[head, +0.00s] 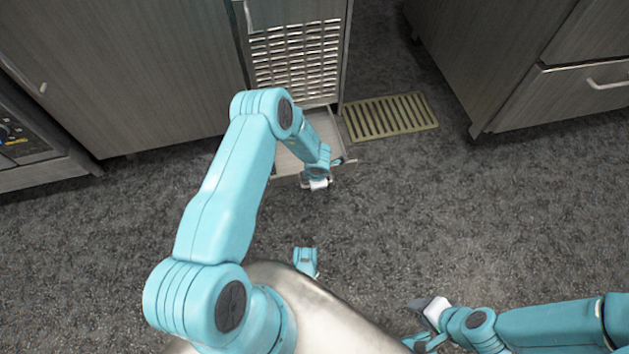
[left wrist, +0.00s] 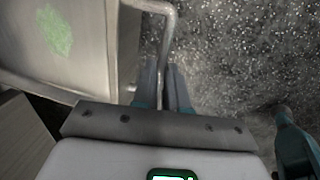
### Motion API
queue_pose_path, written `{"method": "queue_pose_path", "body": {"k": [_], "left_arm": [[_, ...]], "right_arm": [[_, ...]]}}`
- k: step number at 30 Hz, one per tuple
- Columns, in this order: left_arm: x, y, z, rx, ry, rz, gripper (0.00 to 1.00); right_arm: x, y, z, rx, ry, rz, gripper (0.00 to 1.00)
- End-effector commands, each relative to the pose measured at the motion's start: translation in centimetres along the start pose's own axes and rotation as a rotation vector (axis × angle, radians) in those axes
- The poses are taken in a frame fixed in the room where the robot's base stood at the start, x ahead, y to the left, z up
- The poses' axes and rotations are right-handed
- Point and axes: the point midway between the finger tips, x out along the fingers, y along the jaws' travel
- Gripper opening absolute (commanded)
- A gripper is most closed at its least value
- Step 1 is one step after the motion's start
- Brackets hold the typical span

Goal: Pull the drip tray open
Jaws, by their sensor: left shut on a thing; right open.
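The drip tray (head: 290,162) is a shallow pale drawer at the foot of the louvred cabinet, standing partly pulled out over the floor. My left arm reaches over it and hides part of it. My left gripper (head: 318,184) is at the tray's front edge. In the left wrist view the tray (left wrist: 105,60) lies to the left, with a green patch (left wrist: 54,31) inside. Its metal bar handle (left wrist: 168,30) runs down between the fingers of my left gripper (left wrist: 164,78), which are shut on it. My right gripper (head: 418,322) is open and empty, low at the right.
The louvred cabinet (head: 297,60) stands behind the tray. A yellowish floor grate (head: 390,115) lies just right of it. Cabinets stand to the left (head: 120,70) and right (head: 540,85). The grey speckled floor in front of the tray is clear.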

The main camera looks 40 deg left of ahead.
Motion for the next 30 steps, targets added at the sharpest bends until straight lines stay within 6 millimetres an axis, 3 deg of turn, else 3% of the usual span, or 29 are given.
{"method": "queue_pose_path", "body": {"k": [11, 12, 14, 23, 26, 30], "left_arm": [[0.0, 0.7, -0.1, -0.003, 0.003, 0.005, 0.00], [0.0, 0.7, -0.1, -0.003, 0.003, 0.005, 0.22], [0.0, 0.7, -0.1, -0.003, 0.003, 0.005, 0.38], [-0.1, 0.5, 0.0, 0.000, 0.001, 0.004, 0.38], [-1.1, 0.6, 0.0, 0.001, 0.000, 0.005, 0.38], [-4.1, 0.7, 0.0, 0.000, 0.000, 0.006, 0.38]], "right_arm": [[0.0, 0.0, 0.0, 0.000, 0.000, 0.000, 0.43], [0.0, 0.0, 0.0, 0.000, 0.000, 0.000, 0.43], [0.0, 0.0, 0.0, 0.000, 0.000, 0.000, 0.43], [-0.1, 0.0, 0.0, 0.000, 0.000, 0.000, 0.43], [-0.5, -0.2, 0.1, -0.002, -0.002, 0.000, 0.43], [-1.9, -0.9, 0.3, -0.009, -0.009, -0.001, 0.43]]}}
